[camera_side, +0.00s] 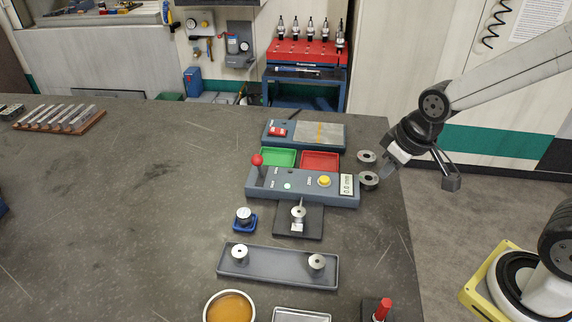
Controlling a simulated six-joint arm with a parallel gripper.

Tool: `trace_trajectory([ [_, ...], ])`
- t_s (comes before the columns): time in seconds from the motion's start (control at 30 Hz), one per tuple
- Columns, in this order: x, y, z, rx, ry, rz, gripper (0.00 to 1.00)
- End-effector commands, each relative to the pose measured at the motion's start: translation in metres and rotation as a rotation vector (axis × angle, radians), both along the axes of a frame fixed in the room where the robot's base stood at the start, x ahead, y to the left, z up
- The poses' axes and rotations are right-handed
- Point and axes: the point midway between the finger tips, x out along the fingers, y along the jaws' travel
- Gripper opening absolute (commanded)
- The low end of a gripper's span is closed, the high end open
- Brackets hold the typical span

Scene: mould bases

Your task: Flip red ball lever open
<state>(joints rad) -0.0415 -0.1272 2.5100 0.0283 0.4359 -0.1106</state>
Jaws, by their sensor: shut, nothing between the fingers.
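The red ball lever (257,160) stands up from the left end of a grey-blue gauge box (308,198), with the red ball at its top. The box also has a green button, a yellow knob and a display reading about 0.0 mm. My gripper (387,172) is at the right edge of the table, above and right of the box and far from the lever. It is shut and empty, pointing down and left. Its fingertips look small and are hard to make out.
Metal rings (368,179) lie under my gripper. Green (278,150) and red (320,153) trays sit behind the box. In front are a dark stand (312,230), a blue holder (236,226) and a grey tray (277,281). The table's left side is mostly clear.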

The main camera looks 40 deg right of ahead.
Motion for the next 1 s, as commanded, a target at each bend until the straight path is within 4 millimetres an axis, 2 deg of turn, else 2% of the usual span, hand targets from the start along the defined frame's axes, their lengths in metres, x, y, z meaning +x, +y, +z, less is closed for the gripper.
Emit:
trace_trajectory([
  [0.6, 0.057, 0.057, -0.019, -0.130, -0.365, 0.423, 0.00],
  [1.0, 0.081, 0.092, -0.022, -0.321, -0.624, 0.664, 0.00],
])
